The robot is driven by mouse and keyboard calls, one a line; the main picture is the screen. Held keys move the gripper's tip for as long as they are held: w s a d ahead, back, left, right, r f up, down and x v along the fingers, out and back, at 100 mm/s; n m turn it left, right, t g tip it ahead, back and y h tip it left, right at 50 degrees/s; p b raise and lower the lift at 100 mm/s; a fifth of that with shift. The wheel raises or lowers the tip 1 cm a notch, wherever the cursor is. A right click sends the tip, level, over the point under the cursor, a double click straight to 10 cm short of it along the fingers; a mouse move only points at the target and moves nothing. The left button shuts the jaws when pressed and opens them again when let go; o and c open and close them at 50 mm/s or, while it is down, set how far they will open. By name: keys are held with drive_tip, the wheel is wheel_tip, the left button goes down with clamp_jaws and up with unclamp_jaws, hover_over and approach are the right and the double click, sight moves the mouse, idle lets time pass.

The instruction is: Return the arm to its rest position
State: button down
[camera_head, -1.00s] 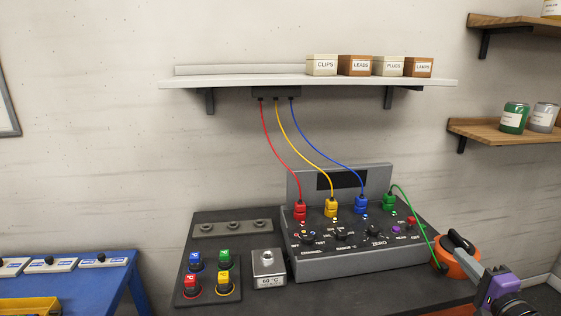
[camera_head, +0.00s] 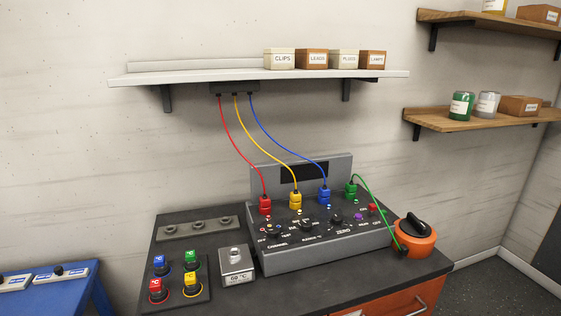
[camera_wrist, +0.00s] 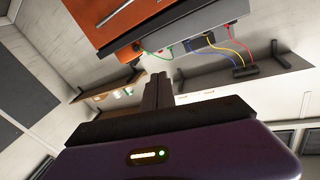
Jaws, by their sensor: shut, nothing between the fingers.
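My gripper (camera_wrist: 158,90) shows in the wrist view, its two dark fingers together with nothing between them. It points at open space, apart from the bench, which hangs upside down at the top of that view. My arm does not show in the head view. The grey instrument box (camera_head: 325,235) stands on the dark bench top (camera_head: 330,284), with red (camera_head: 265,205), yellow (camera_head: 295,200), blue (camera_head: 324,196) and green (camera_head: 351,190) plugs along its back.
An orange round container (camera_head: 415,240) stands at the bench's right end. A wall shelf (camera_head: 200,83) with labelled boxes hangs above. Wooden shelves (camera_head: 450,124) are at right, a blue table (camera_head: 70,292) at left. The floor (camera_head: 500,275) right of the bench is clear.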

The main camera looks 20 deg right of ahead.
drive_tip(key=s+a+n+g+y, duration=0.1)
drive_tip(key=s+a+n+y, duration=0.1)
drive_tip(key=s+a, duration=0.4)
drive_tip(key=s+a+n+g+y, duration=0.1)
drive_tip(key=s+a+n+y, duration=0.2)
drive_tip(key=s, duration=0.9)
drive_tip(key=a+n, duration=0.1)
drive_tip(key=a, duration=0.2)
drive_tip(key=shift+f+g, duration=0.35)
drive_tip(key=shift+g, duration=0.05)
